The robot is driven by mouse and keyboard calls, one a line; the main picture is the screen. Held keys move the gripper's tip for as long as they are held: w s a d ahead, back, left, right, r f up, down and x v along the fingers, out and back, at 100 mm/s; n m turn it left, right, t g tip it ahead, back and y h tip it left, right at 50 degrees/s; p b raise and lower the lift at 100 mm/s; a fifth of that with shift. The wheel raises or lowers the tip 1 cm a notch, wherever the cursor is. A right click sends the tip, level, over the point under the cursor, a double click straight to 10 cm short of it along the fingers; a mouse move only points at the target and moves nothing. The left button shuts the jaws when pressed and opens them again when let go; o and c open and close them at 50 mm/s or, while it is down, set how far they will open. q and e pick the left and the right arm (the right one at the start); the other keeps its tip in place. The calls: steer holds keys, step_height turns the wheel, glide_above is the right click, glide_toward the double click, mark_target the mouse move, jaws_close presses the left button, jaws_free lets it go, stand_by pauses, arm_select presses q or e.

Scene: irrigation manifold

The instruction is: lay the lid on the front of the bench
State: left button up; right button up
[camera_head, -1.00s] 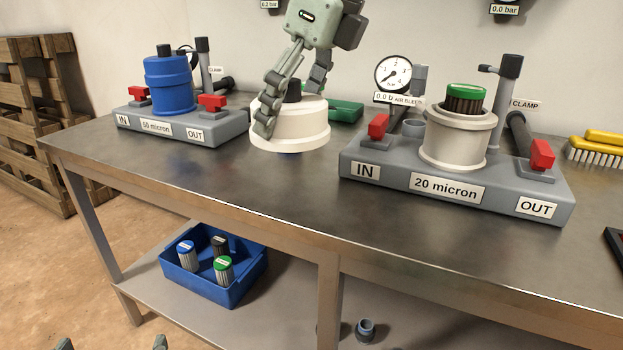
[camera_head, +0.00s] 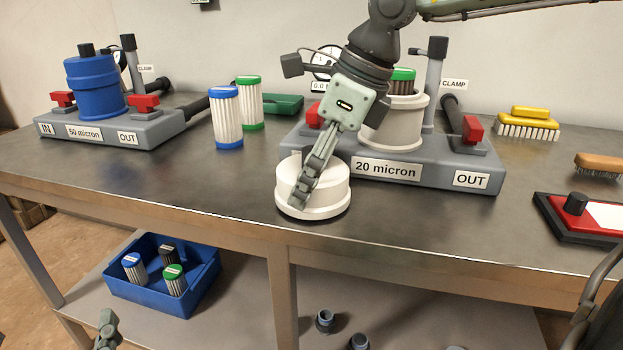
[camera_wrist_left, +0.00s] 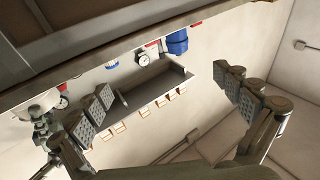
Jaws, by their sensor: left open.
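The white lid (camera_head: 327,203) is low at the front of the bench (camera_head: 170,195), before the 20 micron base, and appears to rest on the top. My right gripper (camera_head: 305,190), its arm coming in from the upper right, is over the lid. One finger runs down across the lid's near side; the other finger is hidden, and the grip looks closed on the lid. My left gripper (camera_head: 55,338) is low at the left, below the bench top. Its fingers stand wide apart and empty in the left wrist view (camera_wrist_left: 170,85).
The 20 micron housing (camera_head: 390,125) stands open behind the lid with a green-topped cartridge in it. Blue (camera_head: 227,120) and green (camera_head: 248,105) cartridges stand to the left. The blue housing (camera_head: 92,88) is farther left. Brushes (camera_head: 528,122) and a dark tray (camera_head: 570,232) are right.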

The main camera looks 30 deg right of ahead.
arm_select(q)
steer(key=shift+r, duration=0.15)
arm_select(e)
steer(key=shift+f, duration=0.15)
steer(key=shift+f, duration=0.15)
steer(key=o, duration=1.1)
arm_select(q)
steer(key=shift+s+d+r+t, duration=0.15)
steer(key=shift+r+t, duration=0.15)
steer(key=shift+r, duration=0.3)
arm_select(e)
steer(key=p+v, duration=0.1)
steer(key=v, duration=1)
steer(key=shift+d+p, duration=0.1)
steer(key=shift+p, duration=0.25)
arm_select(q)
steer(key=a+f+g+y, duration=0.2)
steer(key=a+f+g, duration=0.2)
steer(key=f, duration=0.5)
steer(key=shift+w+f+g+y, duration=0.3)
steer(key=shift+w+f+y, duration=0.05)
steer(key=shift+y, duration=0.05)
arm_select(e)
steer(key=shift+s+d+r, duration=0.1)
steer(key=shift+s+r, duration=0.05)
steer(key=shift+r, duration=0.45)
